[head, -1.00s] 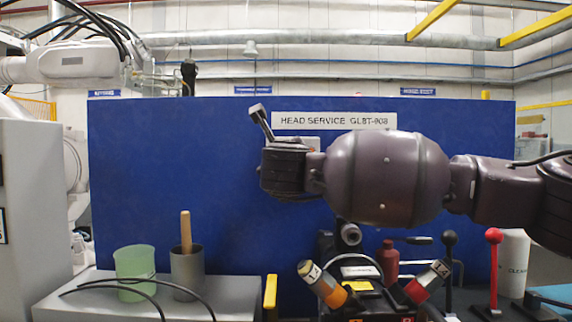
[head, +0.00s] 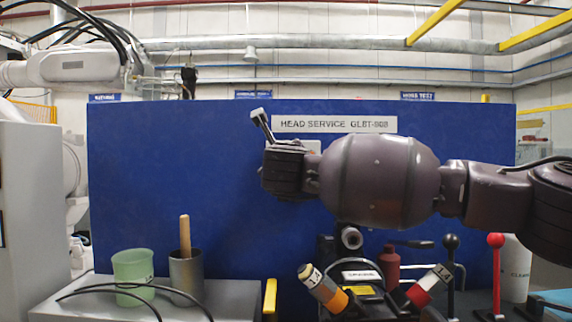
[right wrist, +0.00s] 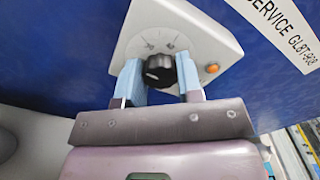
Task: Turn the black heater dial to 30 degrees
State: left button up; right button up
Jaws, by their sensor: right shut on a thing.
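The black heater dial (right wrist: 160,70) shows in the right wrist view, on a light grey control panel (right wrist: 203,42) with small scale marks, too small to read surely. A white mark shows on the dial's left side. My right gripper (right wrist: 161,82) has its two blue-padded fingers on either side of the dial and is shut on it. In the head view my right gripper (head: 286,170) is up against the blue wall, its fingers hidden; it covers the dial and most of the control panel (head: 311,146). My left gripper is not in view.
An orange button (right wrist: 212,69) sits right of the dial. The blue wall (head: 180,180) carries a "HEAD SERVICE" label (head: 334,124). Below are a green cup (head: 133,268), a grey cup (head: 186,278), tubes, and black (head: 451,242) and red (head: 496,240) knobbed levers.

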jog(key=shift+w+f+m+b, duration=0.15)
jog(key=shift+f+m+b, duration=0.15)
jog(key=shift+f+b, duration=0.2)
jog(key=shift+w+f+m+b, duration=0.15)
jog(key=shift+m+b, duration=1.1)
jog(key=shift+m, duration=0.45)
jog(key=shift+r+b, duration=0.25)
jog(key=shift+b, duration=0.15)
jog(key=shift+s+r+m, duration=0.3)
jog(key=shift+r+m, duration=0.05)
jog(key=shift+m, duration=0.05)
jog(key=o, duration=0.9)
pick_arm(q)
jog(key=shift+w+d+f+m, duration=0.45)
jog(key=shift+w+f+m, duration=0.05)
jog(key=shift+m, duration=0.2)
